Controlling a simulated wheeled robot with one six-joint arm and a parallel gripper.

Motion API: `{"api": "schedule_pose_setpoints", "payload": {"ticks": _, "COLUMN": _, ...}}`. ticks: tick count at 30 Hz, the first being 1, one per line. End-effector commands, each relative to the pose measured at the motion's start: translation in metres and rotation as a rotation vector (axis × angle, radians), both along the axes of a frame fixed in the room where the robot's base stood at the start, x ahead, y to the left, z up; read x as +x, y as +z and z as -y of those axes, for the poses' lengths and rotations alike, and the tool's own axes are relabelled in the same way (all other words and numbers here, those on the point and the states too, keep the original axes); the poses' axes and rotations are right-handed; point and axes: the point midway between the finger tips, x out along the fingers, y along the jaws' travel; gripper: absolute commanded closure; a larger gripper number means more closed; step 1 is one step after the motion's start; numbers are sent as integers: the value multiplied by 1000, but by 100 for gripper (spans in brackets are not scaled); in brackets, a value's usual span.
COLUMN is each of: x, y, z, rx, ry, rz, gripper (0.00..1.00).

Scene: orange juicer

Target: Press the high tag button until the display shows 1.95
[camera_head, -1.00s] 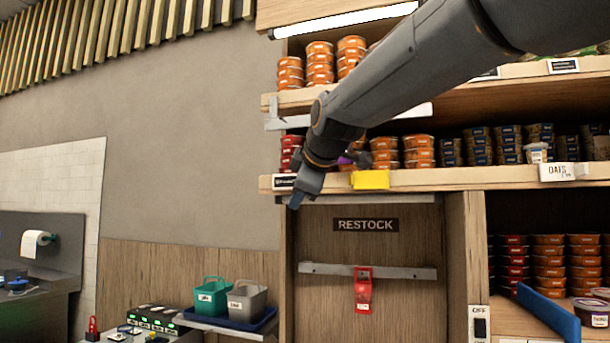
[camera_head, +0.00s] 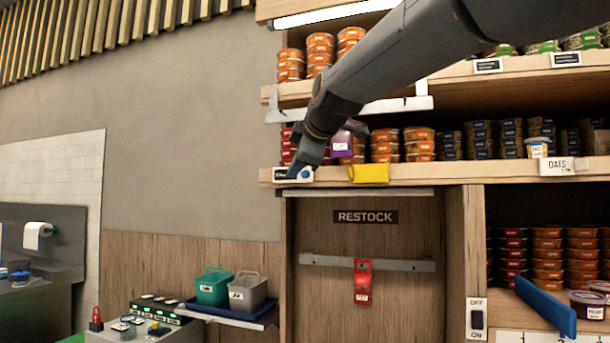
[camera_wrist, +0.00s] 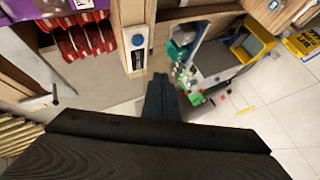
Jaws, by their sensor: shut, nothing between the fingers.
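The high tag (camera_head: 308,179) is a small white unit on the front edge of the upper shelf, with a round blue button (camera_head: 305,174) and a small dark display. In the wrist view the tag shows upright, with its blue button (camera_wrist: 138,40) above the dark display (camera_wrist: 137,60). The display's digits are too small to read. My gripper (camera_head: 296,172) is shut and empty, its tip at the tag and close beside the button in the head view. In the wrist view my fingertips (camera_wrist: 160,76) appear below and right of the tag. I cannot tell whether they touch it.
A yellow tag (camera_head: 369,173) sits on the same shelf edge to the right. A purple-labelled tub (camera_head: 342,145) and stacked orange tubs (camera_head: 419,145) stand behind the edge. Below are a RESTOCK panel (camera_head: 365,217) and a red tag (camera_head: 362,281) on a rail. Free space lies left of the shelf.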

Motion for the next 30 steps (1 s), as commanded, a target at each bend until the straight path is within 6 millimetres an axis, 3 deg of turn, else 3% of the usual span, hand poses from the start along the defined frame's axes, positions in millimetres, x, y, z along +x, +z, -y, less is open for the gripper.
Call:
{"api": "schedule_pose_setpoints", "payload": {"ticks": 12, "x": 46, "y": -1, "z": 17, "rx": 0, "ry": -1, "rz": 0, "gripper": 100}}
{"api": "schedule_pose_setpoints", "payload": {"ticks": 30, "x": 53, "y": 0, "z": 19, "rx": 0, "ry": 1, "rz": 0, "gripper": 100}}
